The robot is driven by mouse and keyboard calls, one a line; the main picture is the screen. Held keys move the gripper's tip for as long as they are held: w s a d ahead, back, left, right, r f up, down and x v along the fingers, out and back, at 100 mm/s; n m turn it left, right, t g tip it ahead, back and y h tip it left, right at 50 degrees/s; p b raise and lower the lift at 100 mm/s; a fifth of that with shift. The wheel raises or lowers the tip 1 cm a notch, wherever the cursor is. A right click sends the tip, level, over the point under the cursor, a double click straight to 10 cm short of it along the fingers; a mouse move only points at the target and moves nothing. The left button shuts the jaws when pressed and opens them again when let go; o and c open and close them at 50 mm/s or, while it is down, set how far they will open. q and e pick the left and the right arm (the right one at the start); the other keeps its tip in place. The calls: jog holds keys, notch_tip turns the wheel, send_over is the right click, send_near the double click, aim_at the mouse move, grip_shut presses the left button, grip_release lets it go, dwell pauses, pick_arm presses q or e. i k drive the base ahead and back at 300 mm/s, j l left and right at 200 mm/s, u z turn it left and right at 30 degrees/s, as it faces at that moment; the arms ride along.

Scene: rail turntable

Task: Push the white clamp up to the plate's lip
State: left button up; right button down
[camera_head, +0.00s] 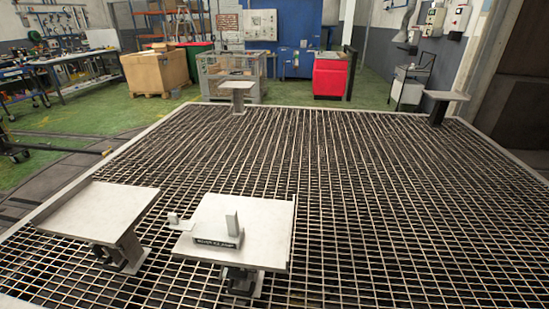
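The white clamp (232,223) stands on a white plate (268,225). It is a low block with an upright post and a dark strip of small lettering on its front. It sits near the plate's front edge, left of the middle. A thin raised edge, which looks like the lip (294,232), runs along the plate's right side, and bare plate lies between it and the clamp. A small white piece (174,218) sticks out at the plate's left edge. Neither of my grippers is in view.
Another white plate (100,208) on a stand is at the left, with a narrow gap between the two. The grating is otherwise clear.

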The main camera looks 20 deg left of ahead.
aim_at(230, 235)
jog(key=u, duration=1.35)
jog(key=j+z, duration=0.3)
jog(key=j, duration=1)
jog(key=i+j, duration=0.05)
